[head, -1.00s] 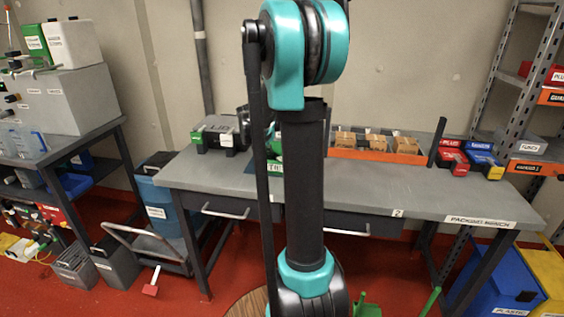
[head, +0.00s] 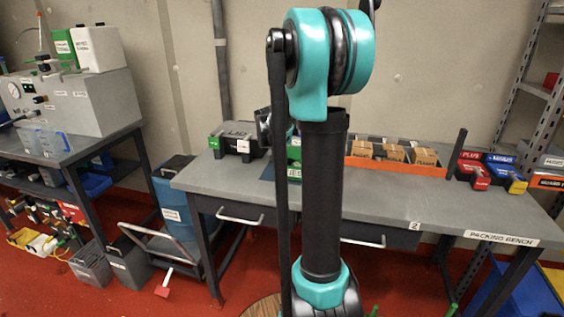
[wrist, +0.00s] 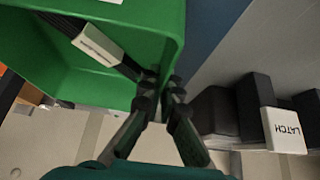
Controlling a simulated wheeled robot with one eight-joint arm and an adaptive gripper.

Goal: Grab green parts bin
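The green parts bin (wrist: 155,35) fills the upper left of the wrist view, with a white label and a dark, white-tagged item inside it. My gripper (wrist: 163,88) is closed at the bin's near right wall. One finger is on the inner side and the other on the outer side, with the thin wall between the tips. In the head view the green bin (head: 294,153) is on the packing bench, largely hidden behind my arm. I cannot tell whether it touches the bench top.
A black case with LATCH tags (head: 236,141) stands left of the bin on the packing bench (head: 400,205). An orange tray (head: 395,164) with cardboard boxes is at the right. Beyond it are a red bin (head: 472,169) and a blue bin (head: 507,174).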

